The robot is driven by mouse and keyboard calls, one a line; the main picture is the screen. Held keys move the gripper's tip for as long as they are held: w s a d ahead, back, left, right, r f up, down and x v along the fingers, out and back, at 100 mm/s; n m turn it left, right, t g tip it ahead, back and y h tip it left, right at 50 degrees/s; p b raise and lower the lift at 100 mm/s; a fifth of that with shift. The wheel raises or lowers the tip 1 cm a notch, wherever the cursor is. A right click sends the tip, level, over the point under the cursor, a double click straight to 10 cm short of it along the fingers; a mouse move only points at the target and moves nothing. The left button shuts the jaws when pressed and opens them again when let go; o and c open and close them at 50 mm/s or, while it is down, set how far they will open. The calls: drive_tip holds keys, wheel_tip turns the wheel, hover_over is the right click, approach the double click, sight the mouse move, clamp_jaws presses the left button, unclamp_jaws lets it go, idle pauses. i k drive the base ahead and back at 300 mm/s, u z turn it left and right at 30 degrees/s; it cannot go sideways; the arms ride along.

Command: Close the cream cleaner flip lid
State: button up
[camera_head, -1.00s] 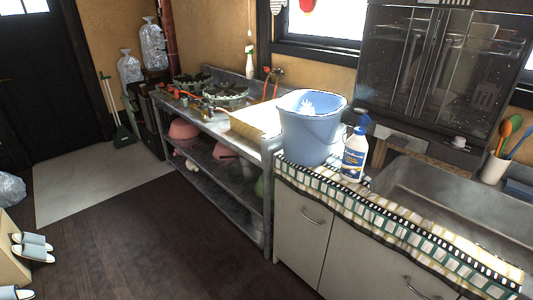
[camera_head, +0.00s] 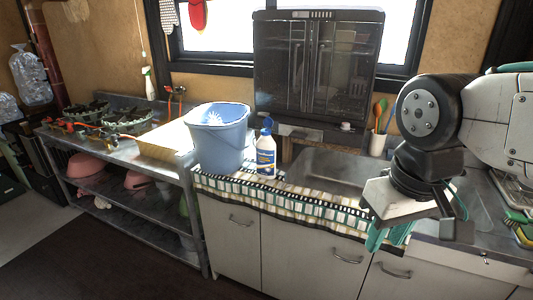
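The cream cleaner, a white bottle with a blue and yellow label (camera_head: 266,155), stands upright on the counter by the sink, just right of the blue bucket. Its blue flip lid (camera_head: 267,124) is at the top; a blue part sticks up there, but it is too small to tell the hinge angle. My gripper (camera_head: 435,235) hangs in front of the counter on the right, well to the right of the bottle and apart from it. Its fingertips are not clear enough to tell open from shut.
The blue bucket (camera_head: 218,140) stands close to the bottle's left. The steel sink (camera_head: 325,168) lies to its right, with a utensil cup (camera_head: 377,145) beyond. A dark glass-fronted cabinet (camera_head: 315,65) stands behind. A checkered cloth (camera_head: 285,203) covers the counter's front edge.

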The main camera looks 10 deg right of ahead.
sight(268, 122)
drive_tip(key=u, duration=0.05)
drive_tip(key=i, duration=1.1)
drive_tip(key=z, duration=0.15)
